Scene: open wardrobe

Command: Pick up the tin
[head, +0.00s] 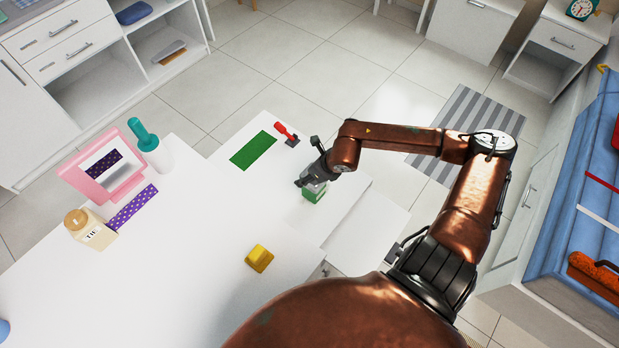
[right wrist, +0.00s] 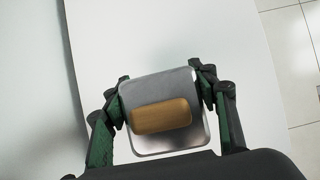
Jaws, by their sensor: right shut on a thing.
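The tin is a small box with green patterned sides (head: 314,193) near the right edge of the white table. In the right wrist view its silver top (right wrist: 158,85) has a tan, rounded wooden-looking piece on it. My right gripper (head: 313,177) is over the tin, with its fingers on two opposite sides. The right wrist view shows the gripper (right wrist: 165,100) shut on the tin, one finger at each side. The tin's underside is hidden, so I cannot tell if it touches the table. My left gripper is not in view.
A green mat (head: 253,150) and a red-handled object (head: 286,133) lie beyond the tin. A yellow object (head: 259,258) lies nearer. The table's middle is clear.

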